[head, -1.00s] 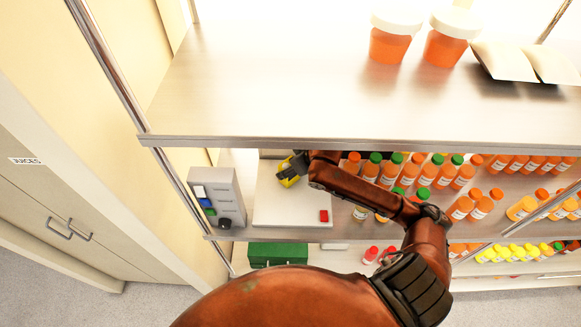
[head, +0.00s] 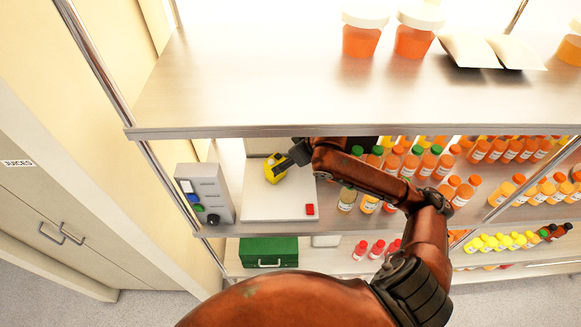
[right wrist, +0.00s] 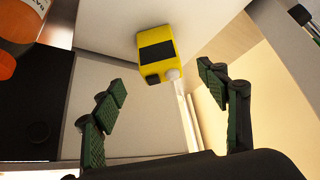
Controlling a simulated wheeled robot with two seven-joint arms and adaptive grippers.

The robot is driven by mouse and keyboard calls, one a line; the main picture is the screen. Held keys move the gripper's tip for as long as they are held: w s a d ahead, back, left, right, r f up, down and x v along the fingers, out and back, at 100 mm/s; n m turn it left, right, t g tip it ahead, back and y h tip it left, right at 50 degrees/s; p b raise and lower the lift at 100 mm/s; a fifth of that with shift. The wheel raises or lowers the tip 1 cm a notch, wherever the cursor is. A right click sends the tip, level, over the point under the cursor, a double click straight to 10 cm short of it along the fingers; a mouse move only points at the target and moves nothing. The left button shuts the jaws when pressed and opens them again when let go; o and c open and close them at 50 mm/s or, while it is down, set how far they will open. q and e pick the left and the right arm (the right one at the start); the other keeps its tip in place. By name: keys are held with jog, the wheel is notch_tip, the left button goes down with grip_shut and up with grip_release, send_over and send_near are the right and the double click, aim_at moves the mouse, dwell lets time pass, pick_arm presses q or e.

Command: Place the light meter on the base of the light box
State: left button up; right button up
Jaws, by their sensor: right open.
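The yellow light meter (head: 275,168), with a dark display, is on the white base of the light box (head: 262,208), toward its back. The base has a red button at its front right corner. My right gripper (head: 287,163) is beside the meter, partly overlapping it in the head view. In the right wrist view the meter (right wrist: 158,52) is just beyond the fingertips of my right gripper (right wrist: 163,85). The fingers are spread apart, with a visible gap between them and the meter. My left gripper is not in view.
A grey device with coloured buttons (head: 206,194) stands left of the base. Rows of juice bottles (head: 440,165) stand to the right. The upper shelf (head: 250,100) overhangs the back of the base. A green case (head: 268,251) is on the shelf below.

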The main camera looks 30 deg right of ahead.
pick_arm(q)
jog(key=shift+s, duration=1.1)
pick_arm(e)
jog(key=shift+v, duration=1.45)
jog(key=shift+c, duration=0.4)
